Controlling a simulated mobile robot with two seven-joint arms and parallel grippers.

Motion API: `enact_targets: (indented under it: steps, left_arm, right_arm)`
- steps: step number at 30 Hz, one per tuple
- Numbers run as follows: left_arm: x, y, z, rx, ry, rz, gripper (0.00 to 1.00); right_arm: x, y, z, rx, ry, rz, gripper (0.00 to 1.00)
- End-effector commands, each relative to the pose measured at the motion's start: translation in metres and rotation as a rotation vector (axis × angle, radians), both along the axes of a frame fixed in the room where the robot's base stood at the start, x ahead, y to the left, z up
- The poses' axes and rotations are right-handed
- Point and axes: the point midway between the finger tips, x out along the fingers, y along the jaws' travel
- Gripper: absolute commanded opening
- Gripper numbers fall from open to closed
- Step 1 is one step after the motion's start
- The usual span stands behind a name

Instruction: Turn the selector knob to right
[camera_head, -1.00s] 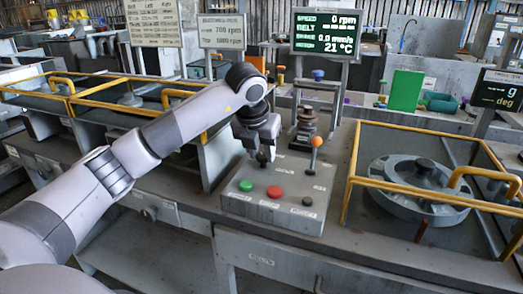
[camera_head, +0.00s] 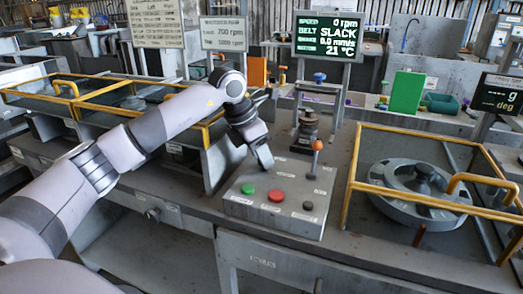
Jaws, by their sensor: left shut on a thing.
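The grey sloped control box (camera_head: 283,225) stands on the bench near the middle of the head view. My left gripper (camera_head: 265,164) reaches down to the back left of its top face. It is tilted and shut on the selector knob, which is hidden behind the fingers. I cannot see which way the knob points. My right gripper is not in view.
The box also carries a green button (camera_head: 248,190), a red button (camera_head: 276,194), a small black knob (camera_head: 307,206) and an orange-topped lever (camera_head: 317,146). A display (camera_head: 328,36) reads belt SLACK, 0 rpm.

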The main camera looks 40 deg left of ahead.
Motion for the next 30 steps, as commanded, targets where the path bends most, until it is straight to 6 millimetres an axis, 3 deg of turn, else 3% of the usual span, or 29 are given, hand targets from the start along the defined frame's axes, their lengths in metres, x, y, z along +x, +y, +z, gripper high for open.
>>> enact_targets:
  steps: [13, 30]
  left_arm:
    - [0.003, 0.003, 0.003, 0.000, -0.006, -0.280, 0.04]
    - [0.003, 0.003, 0.002, 0.001, -0.007, -0.347, 0.04]
  right_arm:
    - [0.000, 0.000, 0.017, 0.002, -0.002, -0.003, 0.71]
    - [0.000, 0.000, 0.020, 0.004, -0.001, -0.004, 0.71]
